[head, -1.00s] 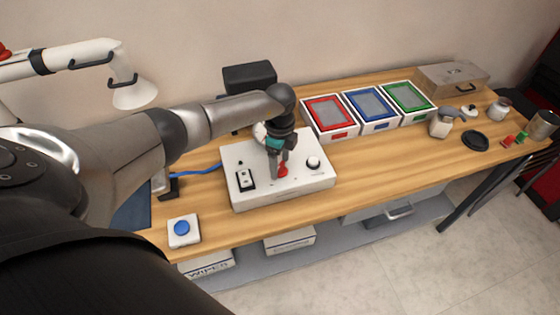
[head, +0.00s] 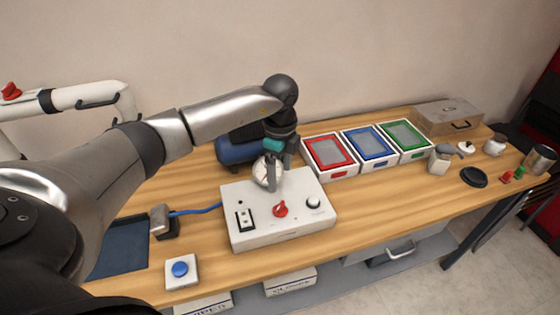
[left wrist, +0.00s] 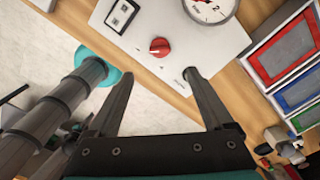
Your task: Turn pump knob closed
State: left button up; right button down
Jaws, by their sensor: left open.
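A white control box (head: 310,228) stands on the wooden bench. It carries a red knob (head: 281,209), a black rocker switch, a small black-and-white knob (head: 313,202) and a round gauge (head: 264,172) at its back. My left gripper (head: 279,184) is above the box, behind the red knob in the head view, open and empty. In the left wrist view the red knob (left wrist: 159,47) lies beyond the gap between the spread fingertips (left wrist: 157,76), clear of both. The gauge (left wrist: 208,8) also shows there. My right gripper is not seen.
A dark blue cylinder (head: 238,152) is behind the box. Red, blue and green trays (head: 330,153) stand to its right. A blue button (head: 180,269) is at the front left.

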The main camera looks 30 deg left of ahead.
pick_arm(q)
jog(key=shift+r, duration=1.7)
